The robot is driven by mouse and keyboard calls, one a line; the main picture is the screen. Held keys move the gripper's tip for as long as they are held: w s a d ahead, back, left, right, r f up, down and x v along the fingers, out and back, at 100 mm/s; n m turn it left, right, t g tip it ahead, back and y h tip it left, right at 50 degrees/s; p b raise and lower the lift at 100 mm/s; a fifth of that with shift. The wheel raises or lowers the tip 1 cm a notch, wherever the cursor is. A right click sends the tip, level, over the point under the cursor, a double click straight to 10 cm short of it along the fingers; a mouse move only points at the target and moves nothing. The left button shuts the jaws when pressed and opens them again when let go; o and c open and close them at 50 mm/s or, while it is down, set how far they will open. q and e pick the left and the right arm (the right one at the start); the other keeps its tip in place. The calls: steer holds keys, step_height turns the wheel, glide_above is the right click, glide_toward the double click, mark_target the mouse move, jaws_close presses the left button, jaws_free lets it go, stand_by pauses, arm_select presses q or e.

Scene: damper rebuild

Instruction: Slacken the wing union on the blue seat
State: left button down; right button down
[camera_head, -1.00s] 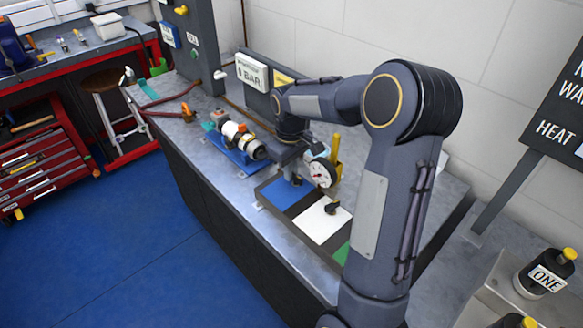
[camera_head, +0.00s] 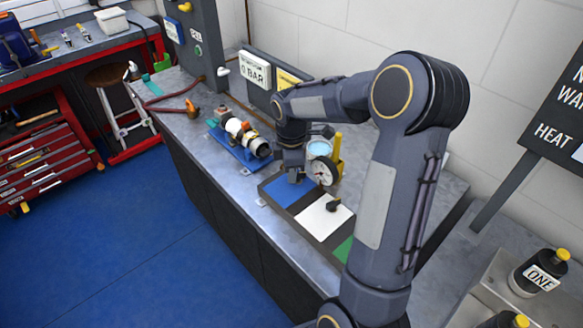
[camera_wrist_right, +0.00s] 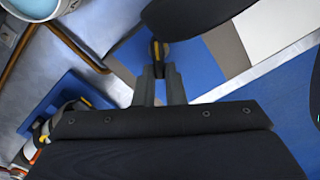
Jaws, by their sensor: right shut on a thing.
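The blue seat (camera_head: 283,195) is a blue square on the plate at the bench front. It also shows in the wrist view (camera_wrist_right: 205,72). My right gripper (camera_head: 295,178) points down over it, seen partly from behind its wrist. In the wrist view its two fingers are close together, shut on the wing union (camera_wrist_right: 160,52), a small dark part with a brass-coloured middle standing on the blue seat. In the head view the wing union is mostly hidden by the gripper. My left gripper is not in view.
A white seat (camera_head: 312,222) with a dark fitting (camera_head: 333,204) lies beside it, then a green one (camera_head: 345,248). A round gauge (camera_head: 324,171) and a light-blue-filled container (camera_head: 318,148) stand close behind my gripper. A damper on a blue base (camera_head: 240,157) is to the left.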

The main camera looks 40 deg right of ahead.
steer(key=shift+s+a+n+p, duration=0.1)
steer(key=shift+s+n+p, duration=0.1)
steer(key=shift+n, duration=0.7)
steer(key=shift+s+n+p, duration=0.1)
steer(key=shift+n+p, duration=0.1)
steer(key=shift+n, duration=0.7)
steer(key=c, duration=1.5)
jaws_free()
step_height(320, 180, up, 8)
steer(key=shift+f, duration=0.2)
steer(key=shift+r, duration=0.15)
